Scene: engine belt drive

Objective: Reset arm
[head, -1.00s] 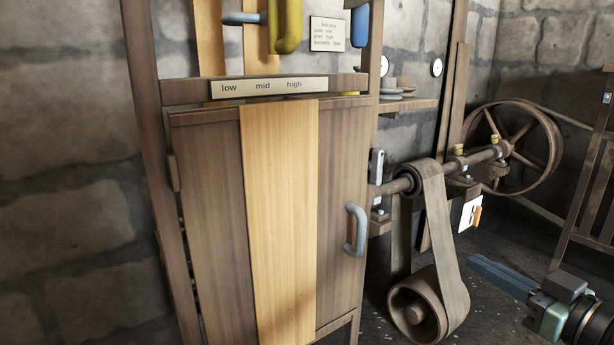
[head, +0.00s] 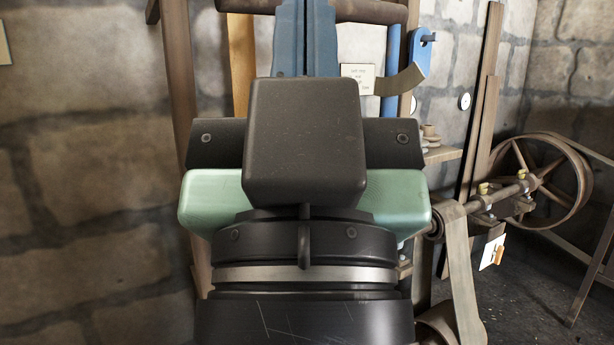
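My gripper (head: 305,38) fills the middle of the head view, seen from behind. Its black and pale green body is large and close to the camera. Its two blue fingers point up, side by side with no clear gap between them, so they look shut. The fingertips are at or past the top edge of the picture. I see nothing held between them.
A dark bar (head: 372,10) crosses behind the fingers. A blue lever (head: 418,62) with a curved plate (head: 400,80) is to their right. Further right are a belt (head: 460,270), a shaft and a spoked wheel (head: 545,180). Bare stone wall (head: 80,180) lies left.

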